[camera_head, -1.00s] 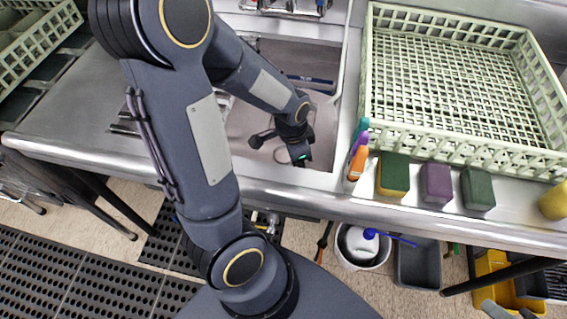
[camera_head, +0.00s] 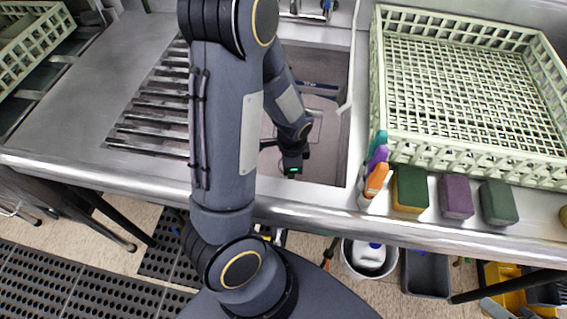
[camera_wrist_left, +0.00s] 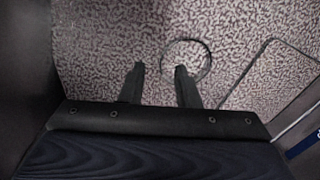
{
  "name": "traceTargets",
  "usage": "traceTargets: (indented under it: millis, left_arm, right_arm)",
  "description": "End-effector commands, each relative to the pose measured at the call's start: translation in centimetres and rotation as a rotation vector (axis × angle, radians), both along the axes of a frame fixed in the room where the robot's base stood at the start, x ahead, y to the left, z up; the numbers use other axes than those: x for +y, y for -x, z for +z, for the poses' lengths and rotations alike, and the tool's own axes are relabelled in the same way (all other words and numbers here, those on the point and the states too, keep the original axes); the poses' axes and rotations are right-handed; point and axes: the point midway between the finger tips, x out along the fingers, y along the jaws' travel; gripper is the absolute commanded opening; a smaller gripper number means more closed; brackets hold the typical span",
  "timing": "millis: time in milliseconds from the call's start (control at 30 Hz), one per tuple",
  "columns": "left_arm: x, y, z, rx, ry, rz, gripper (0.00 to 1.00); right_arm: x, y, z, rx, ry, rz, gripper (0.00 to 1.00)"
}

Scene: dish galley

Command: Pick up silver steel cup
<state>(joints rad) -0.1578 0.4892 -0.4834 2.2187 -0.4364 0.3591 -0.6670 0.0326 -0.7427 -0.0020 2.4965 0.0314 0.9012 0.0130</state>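My left arm reaches down into the steel sink (camera_head: 333,120). My left gripper (camera_wrist_left: 160,72) is low in the sink, fingers apart, with nothing visible between them. In the left wrist view a thin dark ring (camera_wrist_left: 209,62) lies just beyond and beside the right fingertip, on a speckled grey surface. I cannot tell whether this ring is the rim of the silver steel cup or a mark on the sink floor. No cup is clearly seen in the head view, where my arm hides part of the sink. My right gripper is not in view.
A pale green rack (camera_head: 470,95) stands right of the sink. Colored bottles (camera_head: 376,178) and several sponges (camera_head: 457,196) line the front edge. A ribbed drainboard (camera_head: 150,115) is at left. A thin rectangular outline and a blue item (camera_wrist_left: 303,132) show in the left wrist view.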

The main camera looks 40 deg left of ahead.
Motion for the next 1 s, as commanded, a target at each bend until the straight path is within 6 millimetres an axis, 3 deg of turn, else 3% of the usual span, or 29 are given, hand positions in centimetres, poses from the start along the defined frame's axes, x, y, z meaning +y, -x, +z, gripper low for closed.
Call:
traceTargets:
  millis: [600,900,1000]
  left_arm:
    - [0.1,-0.6,-7.3,0.004,0.000,0.002,0.29]
    - [0.1,-0.7,-7.8,0.000,0.000,0.001,0.29]
    - [0.1,-0.7,-7.8,0.000,0.000,0.001,0.18]
  right_arm:
    - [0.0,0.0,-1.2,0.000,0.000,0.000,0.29]
    - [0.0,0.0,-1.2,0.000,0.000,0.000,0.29]
    - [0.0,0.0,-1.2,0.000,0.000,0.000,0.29]
